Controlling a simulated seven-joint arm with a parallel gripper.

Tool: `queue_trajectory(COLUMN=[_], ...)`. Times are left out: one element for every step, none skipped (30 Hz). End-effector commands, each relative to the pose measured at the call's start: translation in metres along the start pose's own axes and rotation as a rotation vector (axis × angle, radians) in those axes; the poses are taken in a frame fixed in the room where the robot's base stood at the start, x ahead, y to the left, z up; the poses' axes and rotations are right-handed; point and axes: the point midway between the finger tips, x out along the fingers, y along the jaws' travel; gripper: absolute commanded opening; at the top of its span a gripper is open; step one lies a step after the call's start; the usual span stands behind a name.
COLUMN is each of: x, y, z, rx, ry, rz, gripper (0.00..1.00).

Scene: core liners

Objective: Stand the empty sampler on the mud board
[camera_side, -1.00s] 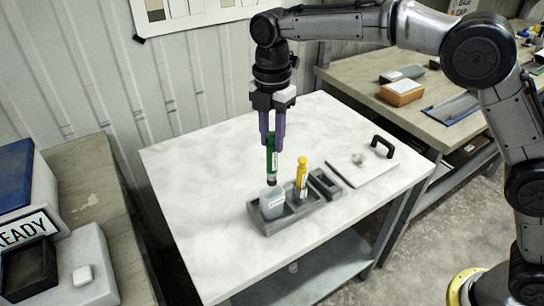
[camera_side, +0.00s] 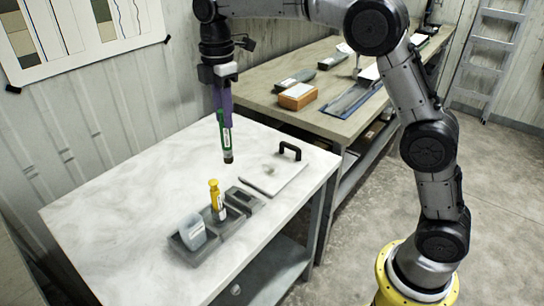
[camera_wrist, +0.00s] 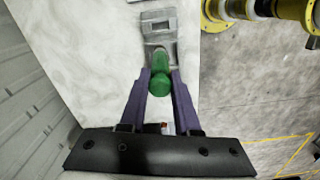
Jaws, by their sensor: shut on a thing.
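My gripper (camera_side: 223,110), with purple fingers, is shut on the green sampler (camera_side: 225,134). The sampler hangs nearly upright, dark end down, with a white label on its side. Its lower end appears to be above the white table, left of the mud board. The wrist view shows the green sampler (camera_wrist: 160,82) between the fingers. The mud board (camera_side: 262,184) is a pale flat board with a black handle and a small grey smear, lying on the table's right part. I take the held sampler to be the empty one; its inside is hidden.
A grey tray (camera_side: 205,252) stands at the table's front, holding a clear cup (camera_side: 192,230) and a yellow sampler (camera_side: 216,200). A grey block with a slot (camera_side: 243,200) adjoins it. The table's left is clear. A wooden bench (camera_side: 335,112) stands behind, with an orange box (camera_side: 297,97).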

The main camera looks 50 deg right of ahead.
Motion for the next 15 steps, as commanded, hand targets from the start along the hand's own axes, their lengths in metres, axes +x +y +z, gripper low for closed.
queue_trajectory(x=[0.002,0.004,0.006,0.009,0.011,0.014,0.015,0.017,0.02,0.021,0.023,0.025,0.026,0.027,0.028], y=[0.0,0.001,-0.001,-0.002,-0.005,-0.008,-0.011,-0.013,-0.018,-0.021,-0.024,-0.028,-0.031,-0.033,-0.036], z=[0.029,0.044,0.064,0.078,0.092,0.109,0.122,0.133,0.147,0.157,0.166,0.175,0.182,0.187,0.193], rx=[0.113,0.177,0.263,0.327,0.389,0.471,0.529,0.584,0.653,0.701,0.744,0.795,0.829,0.859,0.891], ry=[-0.001,0.0,0.0,0.0,0.0,0.0,0.0,0.0,0.0,0.0,0.0,0.0,0.0,0.0,0.0], rz=[-0.002,-0.001,-0.001,-0.001,-0.001,-0.002,-0.002,-0.001,-0.001,-0.001,0.0,-0.001,0.0,-0.001,0.0], gripper=[0.0,0.0,0.0,0.0,0.0,0.0,0.0,0.0,0.0,0.0,0.0,0.0,0.0,0.0,0.0])
